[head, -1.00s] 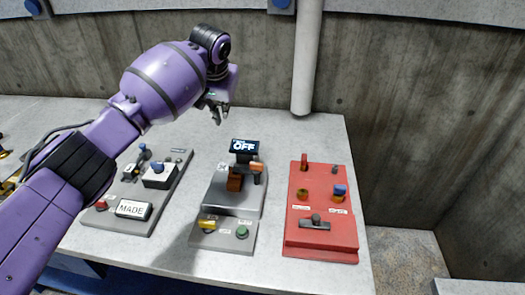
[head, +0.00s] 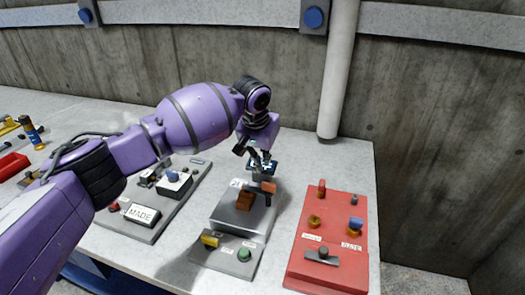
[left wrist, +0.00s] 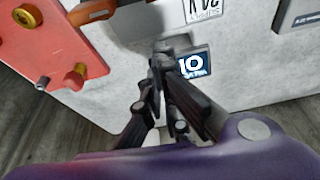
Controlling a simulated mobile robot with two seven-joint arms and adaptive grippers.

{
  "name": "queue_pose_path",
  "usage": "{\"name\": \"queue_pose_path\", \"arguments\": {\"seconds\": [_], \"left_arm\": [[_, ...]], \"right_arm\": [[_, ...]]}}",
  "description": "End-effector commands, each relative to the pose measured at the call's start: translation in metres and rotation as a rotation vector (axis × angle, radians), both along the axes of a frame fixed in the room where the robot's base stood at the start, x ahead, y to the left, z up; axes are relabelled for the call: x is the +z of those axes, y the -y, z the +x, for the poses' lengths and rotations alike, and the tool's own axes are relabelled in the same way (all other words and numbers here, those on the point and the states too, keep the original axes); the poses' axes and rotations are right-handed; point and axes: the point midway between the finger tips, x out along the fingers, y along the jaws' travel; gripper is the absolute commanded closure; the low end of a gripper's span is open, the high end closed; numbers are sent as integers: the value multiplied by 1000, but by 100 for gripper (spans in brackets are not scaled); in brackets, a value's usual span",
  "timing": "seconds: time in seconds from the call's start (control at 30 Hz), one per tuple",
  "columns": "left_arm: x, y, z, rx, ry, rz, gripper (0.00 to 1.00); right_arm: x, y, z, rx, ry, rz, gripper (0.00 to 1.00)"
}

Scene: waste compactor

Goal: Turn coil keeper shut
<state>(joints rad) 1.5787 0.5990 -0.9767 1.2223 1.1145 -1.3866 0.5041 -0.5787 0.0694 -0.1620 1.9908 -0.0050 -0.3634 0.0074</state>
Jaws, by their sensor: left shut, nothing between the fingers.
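My left gripper (head: 257,157) hangs over the back of the grey middle console (head: 228,220), its fingers shut and empty. It partly covers a small dark display (head: 263,170), whose text I cannot read whole. In the left wrist view the fingers (left wrist: 162,62) lie beside this lit display (left wrist: 192,65); I cannot tell if they touch. The console carries a brown block (head: 245,201) and an orange-tipped dark lever (head: 268,187). Its labels are too small to read, so I cannot tell which part is the coil keeper. My right gripper is not in view.
A red panel (head: 327,265) with several knobs and a dark handle stands to the right. A grey panel marked MADE (head: 142,215) stands to the left, partly behind my arm. A white pipe (head: 338,80) rises behind the table.

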Motion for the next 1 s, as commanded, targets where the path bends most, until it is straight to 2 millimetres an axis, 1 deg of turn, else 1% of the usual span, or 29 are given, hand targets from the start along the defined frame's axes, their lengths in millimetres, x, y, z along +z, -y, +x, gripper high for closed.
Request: {"name": "queue_pose_path", "arguments": {"seconds": [0.03, 0.17, 0.2, 0.33, 0.4, 0.5, 0.73, 0.9, 1.0], "left_arm": [[-12, 1, 3, 0, -2, 2, 100], [-34, 4, 10, 0, -2, 2, 100], [-27, -1, 3, -1, 3, 4, 100], [-22, -7, -12, -2, 9, 1, 100], [-23, -10, -19, -1, 8, 1, 100], [-25, -11, -25, 0, 5, 1, 100], [-29, -12, -28, 0, 0, 1, 100], [-29, -11, -28, -1, 0, 0, 100], [-28, -5, -30, -11, 0, 1, 100]], "right_arm": [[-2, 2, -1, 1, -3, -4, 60], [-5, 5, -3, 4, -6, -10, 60], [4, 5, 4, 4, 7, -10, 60], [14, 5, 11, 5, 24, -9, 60], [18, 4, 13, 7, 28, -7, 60], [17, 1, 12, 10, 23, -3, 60], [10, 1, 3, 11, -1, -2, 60], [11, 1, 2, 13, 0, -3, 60], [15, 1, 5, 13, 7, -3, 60]]}}
